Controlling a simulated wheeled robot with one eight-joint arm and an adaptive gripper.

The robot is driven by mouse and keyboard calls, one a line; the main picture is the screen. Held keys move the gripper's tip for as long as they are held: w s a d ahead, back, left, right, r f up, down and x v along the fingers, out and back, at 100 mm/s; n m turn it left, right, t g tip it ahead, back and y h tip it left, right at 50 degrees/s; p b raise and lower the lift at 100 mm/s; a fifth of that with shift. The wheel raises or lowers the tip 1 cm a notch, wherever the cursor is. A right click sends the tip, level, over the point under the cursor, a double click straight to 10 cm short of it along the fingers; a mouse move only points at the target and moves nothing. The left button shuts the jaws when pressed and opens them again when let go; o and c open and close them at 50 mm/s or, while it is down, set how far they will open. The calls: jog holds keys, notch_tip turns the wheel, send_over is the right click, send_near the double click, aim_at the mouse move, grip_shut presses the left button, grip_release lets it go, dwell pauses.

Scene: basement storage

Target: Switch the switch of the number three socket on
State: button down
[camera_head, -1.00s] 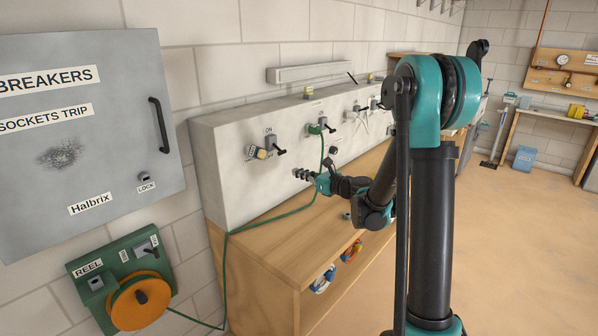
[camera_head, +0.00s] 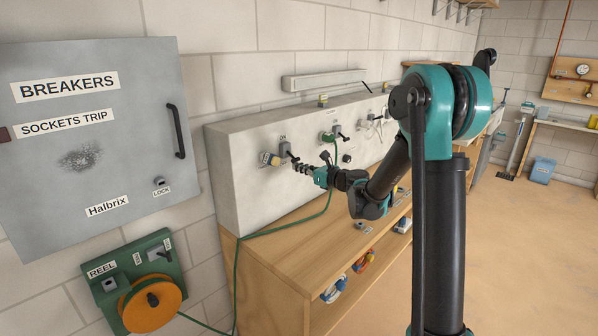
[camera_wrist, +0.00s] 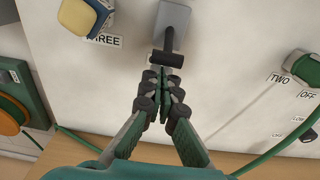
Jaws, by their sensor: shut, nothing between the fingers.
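The number three switch (camera_head: 284,148) is a grey plate with a black lever on the front of the pale socket box. In the wrist view the switch plate (camera_wrist: 173,24) carries a black cross-bar lever (camera_wrist: 166,58), low on the plate. The THREE label (camera_wrist: 104,40) and a yellow-and-blue plug (camera_wrist: 82,17) are to its left. My gripper (camera_wrist: 163,74) is shut and empty, its tips just below the lever. I cannot tell whether they touch. In the head view my gripper (camera_head: 297,167) is just below and right of the lever.
The cable crosses the wooden bench (camera_head: 262,250). A breaker cabinet (camera_head: 100,185) and a reel (camera_head: 152,303) are at left. Open floor lies at right.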

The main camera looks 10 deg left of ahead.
aim_at(296, 159)
jog(key=shift+r, duration=0.1)
dwell(0.3)
jog(key=shift+s+d+r, duration=0.1)
jog(key=shift+d+r, duration=0.05)
jog(key=shift+r+g+h, duration=0.25)
jog(key=shift+g+h, duration=0.15)
jog(key=shift+h, duration=0.2)
jog(key=r+g+h, duration=0.2)
jog(key=r+h, duration=0.1)
jog(key=r+g+h, duration=0.1)
jog(key=shift+s+d+r+g+h, duration=0.25)
jog(key=shift+s+d+g+h, duration=0.05)
jog(key=shift+g+h, duration=0.1)
jog(key=shift+w+a+r, duration=0.15)
jog(key=shift+w+r, duration=0.05)
jog(key=shift+r, duration=0.75)
jog(key=shift+w+a+r, duration=0.1)
jog(key=shift+r, duration=0.15)
